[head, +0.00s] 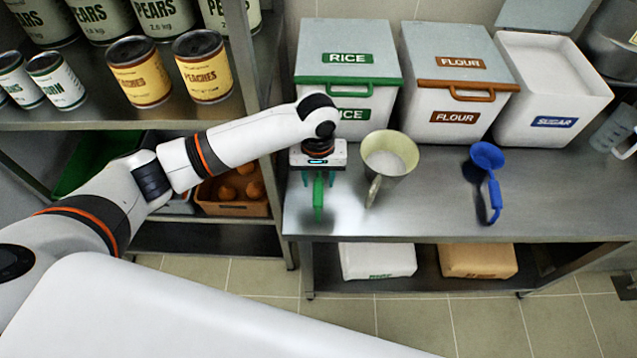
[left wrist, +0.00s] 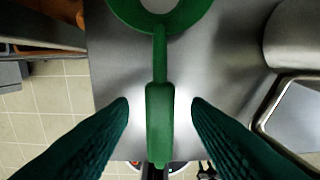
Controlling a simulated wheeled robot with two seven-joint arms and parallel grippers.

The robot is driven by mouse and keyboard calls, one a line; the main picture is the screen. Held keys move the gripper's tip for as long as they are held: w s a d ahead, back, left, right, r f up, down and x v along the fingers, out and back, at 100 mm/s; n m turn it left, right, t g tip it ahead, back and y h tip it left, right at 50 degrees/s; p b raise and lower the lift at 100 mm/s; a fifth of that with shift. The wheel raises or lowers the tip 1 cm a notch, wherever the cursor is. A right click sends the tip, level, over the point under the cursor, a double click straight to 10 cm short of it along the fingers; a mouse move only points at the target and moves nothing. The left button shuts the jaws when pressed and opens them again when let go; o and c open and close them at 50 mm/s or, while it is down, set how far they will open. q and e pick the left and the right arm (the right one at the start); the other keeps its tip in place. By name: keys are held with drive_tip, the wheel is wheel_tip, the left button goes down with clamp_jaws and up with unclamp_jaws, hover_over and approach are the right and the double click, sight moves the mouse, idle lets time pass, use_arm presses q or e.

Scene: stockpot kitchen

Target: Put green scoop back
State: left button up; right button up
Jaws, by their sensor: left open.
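The green scoop lies on the steel counter below the rice bin (head: 345,75). In the head view its handle (head: 318,200) points toward the counter's front edge, and its bowl is hidden under my left gripper. The left wrist view shows the round bowl at the top and the handle (left wrist: 160,120) running down. My left gripper (head: 318,181) is open above the scoop; its fingers stand on either side of the handle, with gaps between. The rice bin has a green-rimmed lid, which is shut. My right gripper is not in view.
A cream pitcher-like vessel (head: 389,160) with pale contents stands close right of my left gripper. A blue scoop (head: 489,175) lies farther right. Behind are a shut flour bin (head: 455,85) and an open sugar bin (head: 550,90). A shelf with cans (head: 139,72) stands left.

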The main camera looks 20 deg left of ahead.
use_arm(q)
wheel_tip(320, 180, up, 8)
drive_tip(key=shift+r, duration=0.2)
idle(0.4)
drive_tip(key=s+d+f+m+t+h, duration=0.25)
drive_tip(key=s+d+f+m, duration=0.2)
drive_tip(key=s+f, duration=0.5)
drive_tip(key=s+a+y, duration=0.3)
drive_tip(key=s+a, duration=0.9)
drive_tip(key=s, duration=0.2)
wheel_tip(320, 180, down, 28)
drive_tip(key=s, duration=0.2)
drive_tip(key=s+a+f+m+g, duration=0.1)
drive_tip(key=s+a+f, duration=0.1)
drive_tip(key=s+f, duration=1.2)
drive_tip(key=shift+s+f+g, duration=0.3)
drive_tip(key=shift+s+g, duration=0.05)
drive_tip(key=shift+s, duration=0.4)
